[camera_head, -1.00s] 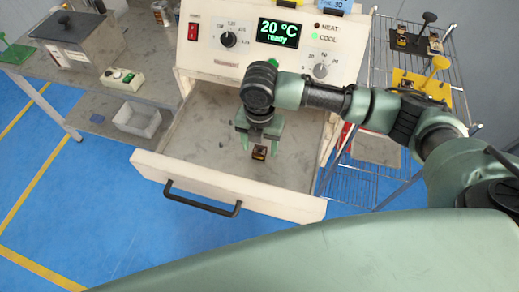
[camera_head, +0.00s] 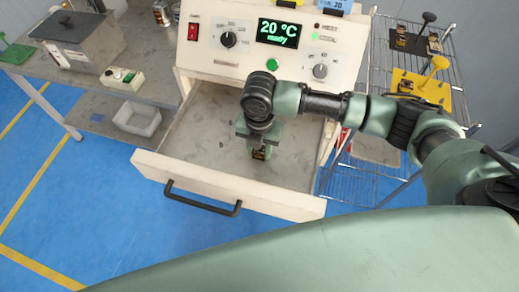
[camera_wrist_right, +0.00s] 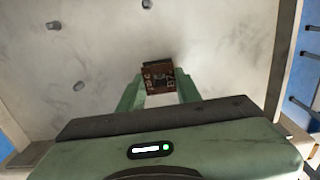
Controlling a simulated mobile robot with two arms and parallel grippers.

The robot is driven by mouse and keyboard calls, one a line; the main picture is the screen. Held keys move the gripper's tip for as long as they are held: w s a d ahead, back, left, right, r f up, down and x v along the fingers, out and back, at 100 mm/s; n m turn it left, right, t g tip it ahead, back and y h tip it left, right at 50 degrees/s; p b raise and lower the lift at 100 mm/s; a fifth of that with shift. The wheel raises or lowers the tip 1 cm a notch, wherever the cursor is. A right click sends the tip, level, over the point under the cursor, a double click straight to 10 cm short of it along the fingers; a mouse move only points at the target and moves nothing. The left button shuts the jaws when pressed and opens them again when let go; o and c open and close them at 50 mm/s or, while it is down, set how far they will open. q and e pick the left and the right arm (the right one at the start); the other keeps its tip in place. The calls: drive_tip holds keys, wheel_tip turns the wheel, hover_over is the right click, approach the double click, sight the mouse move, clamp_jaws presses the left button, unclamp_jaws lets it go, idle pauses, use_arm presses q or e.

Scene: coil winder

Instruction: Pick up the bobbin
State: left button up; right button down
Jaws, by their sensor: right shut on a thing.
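The bobbin (camera_head: 259,153) is a small dark brown and black block with light markings, low in the open drawer. In the right wrist view the bobbin (camera_wrist_right: 158,77) sits between the fingertips of my right gripper (camera_wrist_right: 159,88). My right gripper (camera_head: 259,148) reaches down into the drawer and is shut on the bobbin, partly hiding it in the head view. I cannot tell whether the bobbin still touches the drawer floor. My left gripper is not in view.
The open drawer (camera_head: 200,142) has raised walls and a black front handle (camera_head: 202,198). The machine's control panel (camera_head: 210,55) stands right behind it. A wire rack (camera_head: 352,180) is on the right, a workbench (camera_head: 50,68) on the left. The drawer floor around the gripper is mostly clear.

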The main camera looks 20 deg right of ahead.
wheel_tip(320, 180, up, 20)
drive_tip(key=b, duration=0.2)
idle(0.4)
